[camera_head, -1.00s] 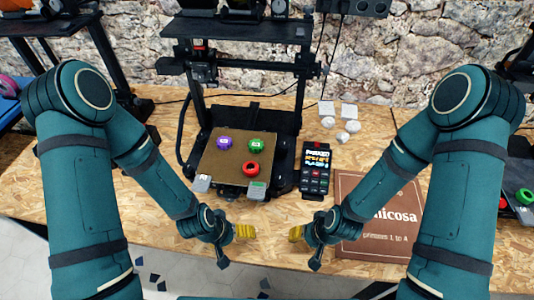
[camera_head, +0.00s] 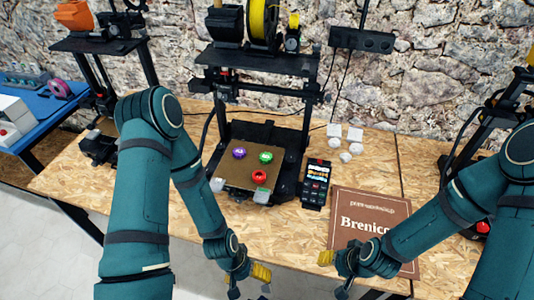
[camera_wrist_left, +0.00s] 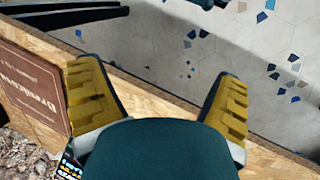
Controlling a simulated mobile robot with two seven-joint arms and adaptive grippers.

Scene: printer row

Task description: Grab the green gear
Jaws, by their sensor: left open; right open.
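The green gear (camera_head: 266,157) lies on the brown print bed (camera_head: 236,181) of the middle printer. A purple gear (camera_head: 239,153) lies to its left and a red gear (camera_head: 259,177) just below it. My left gripper (camera_head: 262,273) is at the table's front edge, in front of the printer and well apart from the gears. In the left wrist view its yellow fingers (camera_wrist_left: 160,95) are spread and empty, over the table edge and floor. My right gripper (camera_head: 325,258) is open and empty near the lower left of the brown sign.
The printer frame (camera_head: 310,110) rises around the bed. A dark control panel (camera_head: 316,184) and the brown sign (camera_head: 365,215) lie right of it. Small white pieces (camera_head: 345,144) sit behind the panel. Bare tabletop (camera_head: 285,225) lies between printer and grippers. A blue table (camera_head: 38,105) stands left.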

